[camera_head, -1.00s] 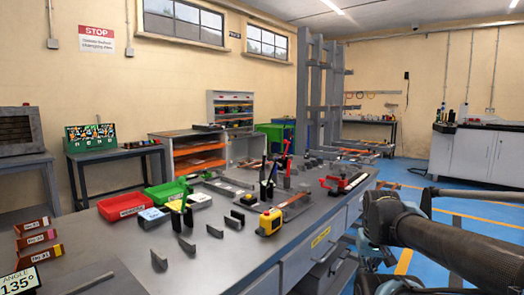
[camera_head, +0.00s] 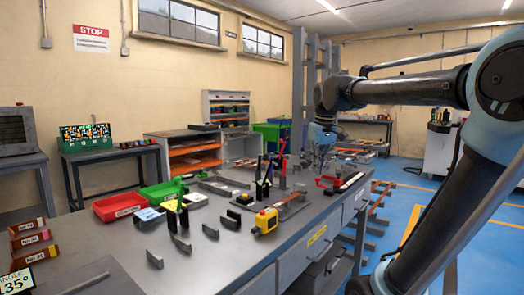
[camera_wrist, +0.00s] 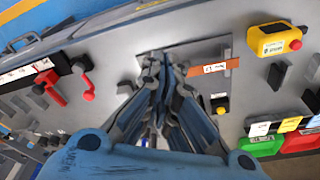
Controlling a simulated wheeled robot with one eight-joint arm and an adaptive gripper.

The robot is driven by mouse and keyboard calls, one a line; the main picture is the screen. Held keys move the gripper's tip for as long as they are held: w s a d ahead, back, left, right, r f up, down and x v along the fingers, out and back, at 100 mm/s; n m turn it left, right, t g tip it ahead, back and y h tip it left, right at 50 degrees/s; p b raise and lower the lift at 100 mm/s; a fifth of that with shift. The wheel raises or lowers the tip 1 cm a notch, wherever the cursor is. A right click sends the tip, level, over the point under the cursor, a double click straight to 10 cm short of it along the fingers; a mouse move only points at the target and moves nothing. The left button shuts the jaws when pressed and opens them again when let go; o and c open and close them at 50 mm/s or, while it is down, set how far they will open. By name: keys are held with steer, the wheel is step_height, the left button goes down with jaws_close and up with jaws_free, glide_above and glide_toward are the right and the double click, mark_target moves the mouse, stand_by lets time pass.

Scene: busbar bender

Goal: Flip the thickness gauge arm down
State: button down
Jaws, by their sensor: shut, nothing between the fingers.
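My gripper (camera_wrist: 160,62) is shut and empty in the wrist view, over a grey plate on the bench. In the head view my gripper (camera_head: 318,160) hangs above the bench's far right part. A copper-coloured bar (camera_wrist: 232,64) with a white label lies beside the fingertips, to the right. Two red levers (camera_wrist: 87,82) stand to the left, apart from my fingers. A red fixture (camera_head: 329,182) is on the bench in the head view. I cannot tell which part is the thickness gauge arm; my fingers may hide it.
The grey bench (camera_head: 228,262) carries a yellow button box (camera_head: 266,221), also in the wrist view (camera_wrist: 272,40). A red tray (camera_head: 118,206) and a green tray (camera_head: 160,193) are at left. Upright black tools (camera_head: 264,180) stand mid-bench. Blue floor lies right of the bench.

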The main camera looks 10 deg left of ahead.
steer(key=w+a+r+n, duration=0.1)
steer(key=w+a+r, duration=0.3)
steer(key=a, duration=0.3)
steer(key=w+a+r+n, duration=0.2)
steer(key=w+a+r, duration=0.1)
steer(key=a+r, duration=0.3)
steer(key=w+a+r+n, duration=0.2)
steer(key=w+a+r, duration=0.2)
steer(key=a, duration=0.6)
steer(key=shift+w+r+g+y, duration=0.3)
steer(key=shift+r+g+y, duration=0.1)
steer(key=shift+r, duration=0.25)
steer(key=shift+a, duration=0.1)
step_height(320, 180, down, 12)
steer(key=s+d, duration=0.1)
steer(key=shift+s+d+r, duration=0.15)
steer(key=shift+d+r, duration=0.1)
steer(key=shift+d, duration=0.05)
